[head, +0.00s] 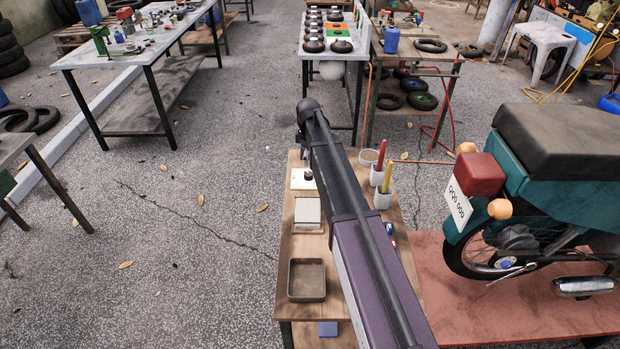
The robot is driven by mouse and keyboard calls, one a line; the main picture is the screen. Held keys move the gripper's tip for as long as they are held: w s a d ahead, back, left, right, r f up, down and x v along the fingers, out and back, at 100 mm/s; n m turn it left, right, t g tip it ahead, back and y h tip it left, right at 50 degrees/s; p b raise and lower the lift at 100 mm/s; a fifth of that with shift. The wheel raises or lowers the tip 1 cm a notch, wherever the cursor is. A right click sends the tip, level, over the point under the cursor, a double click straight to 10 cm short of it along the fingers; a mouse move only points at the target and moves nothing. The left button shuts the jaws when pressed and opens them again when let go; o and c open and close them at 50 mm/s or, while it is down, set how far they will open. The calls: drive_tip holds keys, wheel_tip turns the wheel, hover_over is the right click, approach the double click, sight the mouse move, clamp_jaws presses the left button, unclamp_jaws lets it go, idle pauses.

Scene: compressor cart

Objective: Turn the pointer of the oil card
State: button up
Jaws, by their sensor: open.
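A white card (300,183) lies near the far left edge of the narrow wooden table, and I take it to be the oil card. A small dark piece (308,174) shows at its right side, close to my arm. I cannot tell whether it is the pointer. My dark arm crosses over the table from the lower right and bends at a black joint beyond the card. My gripper is not visible; the arm hides the space beneath it and part of the card's surroundings.
A teal motorcycle (560,185) stands on a red platform (530,310) at right. Floor at left is open.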

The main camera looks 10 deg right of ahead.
sight(309, 173)
drive_tip(key=shift+f+b, duration=3.55)
drive_tip(key=shift+f, duration=0.25)
clamp_jaws()
drive_tip(key=shift+d, duration=0.25)
drive_tip(key=shift+a, duration=0.25)
